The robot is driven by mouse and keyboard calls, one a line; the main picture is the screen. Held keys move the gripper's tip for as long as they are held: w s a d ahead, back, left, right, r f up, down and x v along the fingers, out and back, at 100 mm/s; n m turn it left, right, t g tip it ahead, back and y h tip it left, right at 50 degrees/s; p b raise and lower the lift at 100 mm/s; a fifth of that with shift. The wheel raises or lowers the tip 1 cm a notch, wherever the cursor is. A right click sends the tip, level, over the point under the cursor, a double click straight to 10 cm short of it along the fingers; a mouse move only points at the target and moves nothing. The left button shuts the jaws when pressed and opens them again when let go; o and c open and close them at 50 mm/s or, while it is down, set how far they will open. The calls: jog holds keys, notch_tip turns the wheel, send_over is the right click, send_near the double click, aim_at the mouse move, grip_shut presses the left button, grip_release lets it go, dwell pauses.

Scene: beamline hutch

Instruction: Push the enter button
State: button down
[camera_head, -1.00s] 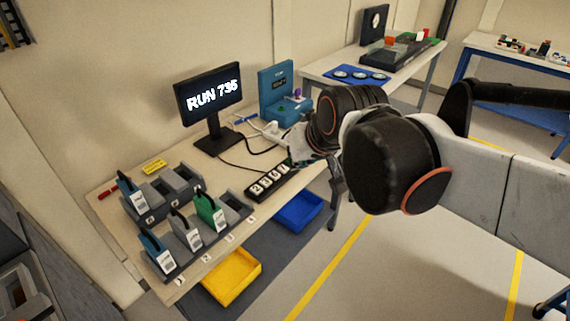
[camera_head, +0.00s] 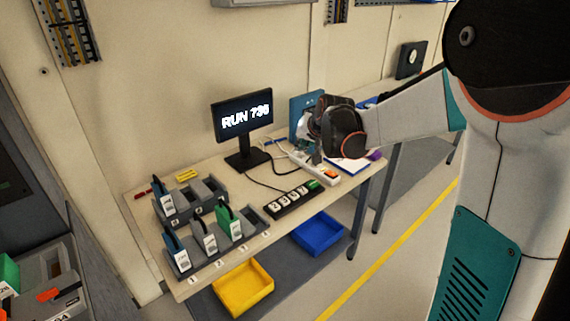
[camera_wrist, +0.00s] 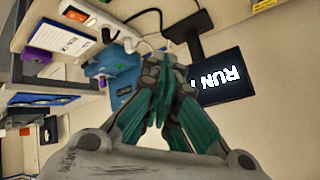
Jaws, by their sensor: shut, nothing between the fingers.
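A black keypad strip (camera_head: 293,199) with several white keys lies near the bench's front edge in the head view. A green key (camera_head: 314,185) is at its right end; its label is too small to read. My gripper (camera_head: 316,158) is above the bench, behind and above the green key, apart from it. In the wrist view my gripper (camera_wrist: 164,68) has its teal fingers brought together with nothing between them. The keypad cannot be made out in the wrist view. A black monitor (camera_head: 242,118) shows "RUN" and a number; it also shows in the wrist view (camera_wrist: 222,80).
A white power strip (camera_head: 318,169) with an orange switch lies just behind the green key. A blue box (camera_head: 303,103) stands behind my gripper. Cables cross the bench. Grey holders (camera_head: 215,252) with cartridges stand left. Yellow (camera_head: 243,288) and blue (camera_head: 318,234) bins sit below.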

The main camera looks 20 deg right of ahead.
jog(key=w+d+f+m+p, duration=0.1)
jog(key=w+d+f+m, duration=0.1)
jog(key=w+d+f, duration=0.4)
jog(key=m, duration=0.2)
send_over(316, 183)
notch_tip(316, 183, down, 8)
jog(key=r, duration=0.1)
jog(key=shift+w+f+h+p, duration=0.1)
jog(key=shift+f+h+p, duration=0.2)
jog(key=shift+p, duration=0.1)
jog(key=shift+f+b, duration=2.65)
jog(key=shift+f, duration=1.7)
jog(key=shift+f+b, duration=0.4)
